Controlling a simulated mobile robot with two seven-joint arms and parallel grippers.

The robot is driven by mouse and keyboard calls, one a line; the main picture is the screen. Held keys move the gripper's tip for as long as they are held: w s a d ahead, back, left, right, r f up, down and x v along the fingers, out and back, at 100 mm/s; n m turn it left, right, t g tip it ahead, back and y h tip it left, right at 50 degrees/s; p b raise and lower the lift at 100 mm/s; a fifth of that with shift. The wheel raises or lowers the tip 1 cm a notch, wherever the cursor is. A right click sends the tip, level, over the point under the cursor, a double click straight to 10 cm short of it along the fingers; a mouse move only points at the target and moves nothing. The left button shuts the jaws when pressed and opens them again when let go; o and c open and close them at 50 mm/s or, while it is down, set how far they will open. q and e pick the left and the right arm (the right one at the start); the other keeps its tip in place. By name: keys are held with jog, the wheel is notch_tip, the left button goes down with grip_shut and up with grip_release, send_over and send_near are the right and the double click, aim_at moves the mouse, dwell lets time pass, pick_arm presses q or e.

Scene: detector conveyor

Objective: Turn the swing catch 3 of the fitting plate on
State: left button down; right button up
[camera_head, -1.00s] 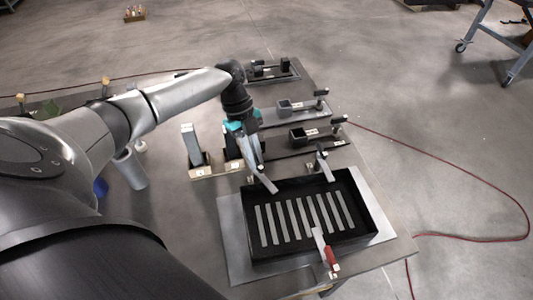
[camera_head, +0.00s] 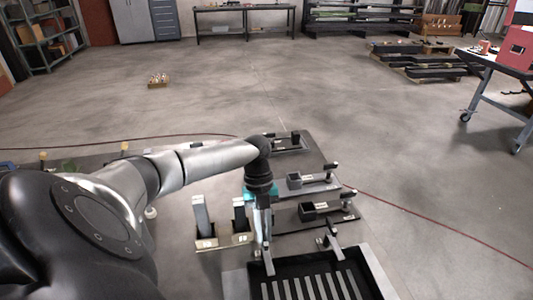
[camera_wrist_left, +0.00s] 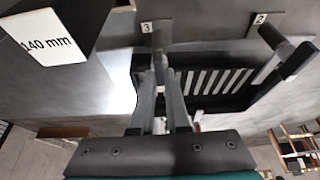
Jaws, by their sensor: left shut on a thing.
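In the head view, the catch's light end (camera_head: 269,266) shows below the fingers, over the tray's edge. Catch 2 (camera_head: 333,240) stands to the right, beside the label "2" (camera_wrist_left: 260,18) in the left wrist view. The fitting plate (camera_head: 376,268) is grey around the tray. My right gripper is out of view.
Two upright blocks (camera_head: 201,216) stand in holders left of the gripper. Black fixtures with small boxes (camera_head: 313,209) lie beyond the tray on the right. A "140 mm" block (camera_wrist_left: 50,38) fills the upper left of the left wrist view.

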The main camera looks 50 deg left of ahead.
pick_arm(q)
jog(key=c, duration=0.9)
grip_release()
jog(key=shift+r, duration=0.1)
jog(key=v, duration=1.5)
